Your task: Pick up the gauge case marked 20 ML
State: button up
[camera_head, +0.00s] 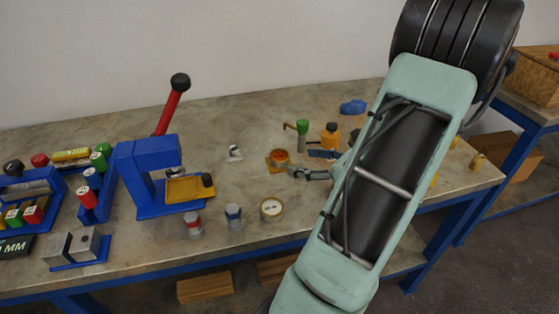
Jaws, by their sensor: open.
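No marking reading 20 ML is legible. A round case with a pale face and tan rim (272,209) stands near the table's front edge; its marking is too small to read. A black box (14,247) at the left edge shows "0 MM", its start cut off by the frame. My gripper (293,171) is open, low over the table beside an orange round cup (279,156) on a yellow base; I cannot tell if they touch. My arm hides part of the table to the right.
A blue press (147,170) with a red lever stands left of centre. A red-topped jar (193,224) and a blue-banded jar (233,215) stand left of the round case. A green-topped item (302,127) and yellow bottle (329,135) stand behind my gripper. Blue racks (93,200) fill the left.

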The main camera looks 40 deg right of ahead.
aim_at(285, 159)
jog(key=shift+x, duration=1.05)
jog(key=shift+a+b+x, duration=0.2)
jog(key=shift+b+x, duration=0.1)
jog(key=shift+x, duration=1.1)
jog(key=shift+a+b+x, duration=0.2)
jog(key=shift+b+x, duration=0.05)
jog(key=shift+x, duration=1.1)
jog(key=shift+r, duration=0.15)
jog(key=shift+c, duration=0.3)
jog(key=c, duration=1.4)
jog(key=shift+o, duration=0.2)
